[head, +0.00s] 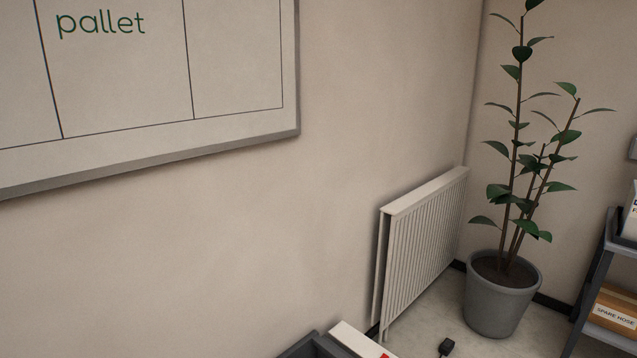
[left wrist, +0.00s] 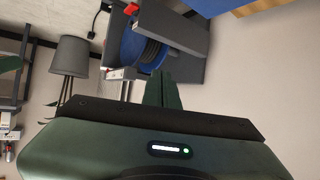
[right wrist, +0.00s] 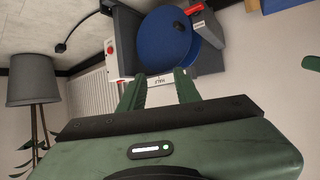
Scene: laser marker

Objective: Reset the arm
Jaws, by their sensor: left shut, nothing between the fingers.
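My left gripper (left wrist: 163,92) shows in the left wrist view with its two green fingers together and nothing between them. My right gripper (right wrist: 158,92) shows in the right wrist view with its fingers apart and empty. Neither gripper is in the head view. Beyond the fingers in both wrist views is a grey machine with a round blue part, seen in the left wrist view (left wrist: 185,36) and the right wrist view (right wrist: 166,40). Both grippers look apart from it.
In the head view, a radiator (head: 425,250) is on the wall and a potted plant (head: 500,300) stands in the corner. A shelf (head: 590,275) with a spare hose box (head: 614,310) is at the right. A whiteboard (head: 240,70) hangs upper left.

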